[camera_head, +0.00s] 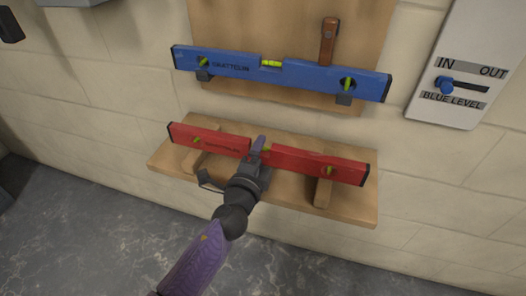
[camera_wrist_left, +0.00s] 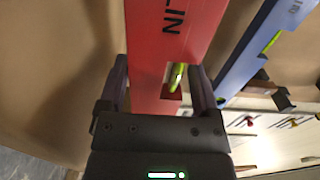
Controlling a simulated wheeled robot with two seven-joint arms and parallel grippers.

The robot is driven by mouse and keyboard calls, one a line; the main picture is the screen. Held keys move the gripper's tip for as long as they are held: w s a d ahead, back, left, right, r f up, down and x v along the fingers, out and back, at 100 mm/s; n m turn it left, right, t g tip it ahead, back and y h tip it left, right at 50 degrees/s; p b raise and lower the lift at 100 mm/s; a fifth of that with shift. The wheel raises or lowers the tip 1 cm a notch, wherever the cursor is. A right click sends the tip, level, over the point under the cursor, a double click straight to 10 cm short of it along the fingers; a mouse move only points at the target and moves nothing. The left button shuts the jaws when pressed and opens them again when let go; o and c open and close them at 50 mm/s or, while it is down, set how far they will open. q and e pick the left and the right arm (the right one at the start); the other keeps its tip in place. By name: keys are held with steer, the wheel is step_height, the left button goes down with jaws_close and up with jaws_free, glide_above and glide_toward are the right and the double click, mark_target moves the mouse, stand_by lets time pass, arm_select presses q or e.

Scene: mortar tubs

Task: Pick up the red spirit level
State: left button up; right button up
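The red spirit level (camera_head: 312,165) lies along the wooden shelf on the lower wall, resting on wooden supports. Its red face with a yellow-green vial fills the top middle of the left wrist view (camera_wrist_left: 165,50). My left gripper (camera_head: 259,149) reaches its middle from the front. In the left wrist view the dark fingers (camera_wrist_left: 160,86) stand on either side of the level, close to its two edges. I cannot tell whether they press on it. The gripper hides part of the level's middle in the head view. My right gripper is not in view.
A blue spirit level (camera_head: 310,76) hangs above on a wooden board (camera_head: 275,25), near a brown latch (camera_head: 328,42). A white panel (camera_head: 465,65) marked IN, OUT and BLUE LEVEL, with a blue slider, is at upper right. The grey floor (camera_head: 90,235) is clear.

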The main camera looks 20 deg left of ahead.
arm_select(q)
steer(key=c, duration=0.9)
steer(key=shift+r+p, duration=0.9)
steer(key=shift+r, duration=0.3)
steer(key=shift+f, duration=0.1)
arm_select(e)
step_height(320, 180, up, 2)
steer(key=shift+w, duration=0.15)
arm_select(q)
steer(key=s, duration=1)
steer(key=shift+a+p, duration=0.15)
steer(key=shift+p, duration=0.25)
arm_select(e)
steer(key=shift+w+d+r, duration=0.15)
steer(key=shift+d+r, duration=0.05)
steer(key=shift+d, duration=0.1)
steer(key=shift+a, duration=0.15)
